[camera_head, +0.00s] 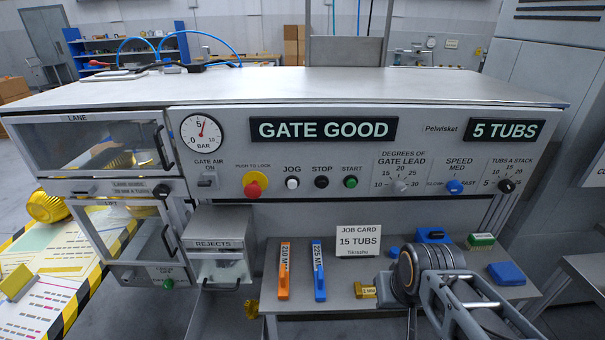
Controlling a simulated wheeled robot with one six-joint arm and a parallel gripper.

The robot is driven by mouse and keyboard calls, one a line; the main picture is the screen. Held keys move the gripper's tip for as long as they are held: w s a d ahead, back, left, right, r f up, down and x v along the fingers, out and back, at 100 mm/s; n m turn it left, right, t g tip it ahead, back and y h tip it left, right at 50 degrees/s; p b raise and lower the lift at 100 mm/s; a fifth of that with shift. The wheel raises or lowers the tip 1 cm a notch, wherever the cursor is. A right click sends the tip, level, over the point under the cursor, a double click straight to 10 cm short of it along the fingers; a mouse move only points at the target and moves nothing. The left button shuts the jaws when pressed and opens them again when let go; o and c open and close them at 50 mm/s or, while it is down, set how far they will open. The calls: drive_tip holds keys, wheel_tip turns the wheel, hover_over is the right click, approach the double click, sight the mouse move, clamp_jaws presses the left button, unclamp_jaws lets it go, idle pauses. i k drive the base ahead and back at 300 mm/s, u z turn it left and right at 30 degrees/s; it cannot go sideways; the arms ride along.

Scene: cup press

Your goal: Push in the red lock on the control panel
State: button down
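The red lock is a round red button (253,190) on a yellow base, under the label PUSH TO LOCK on the grey control panel (340,150). It sits left of the white JOG button (292,183). I cannot tell how far in the button stands. My grey and black arm is at the lower right, in front of the low table, well right of and below the red button. Nothing touches the button. The arm's jaws are not clear enough to tell whether they are open or shut.
A black STOP button (321,182), a green START button (350,182) and several knobs lie to the right. A GATE AIR switch (207,181) is on the left. Below are a job card (358,241), an orange bar (284,271) and a blue bar (319,271). Space before the button looks clear.

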sight(252, 191)
drive_tip(key=k, duration=1.3)
drive_tip(key=u, duration=0.65)
drive_tip(key=i, duration=0.55)
drive_tip(key=u, duration=0.75)
drive_tip(key=i, duration=1.25)
drive_tip(key=z, duration=0.45)
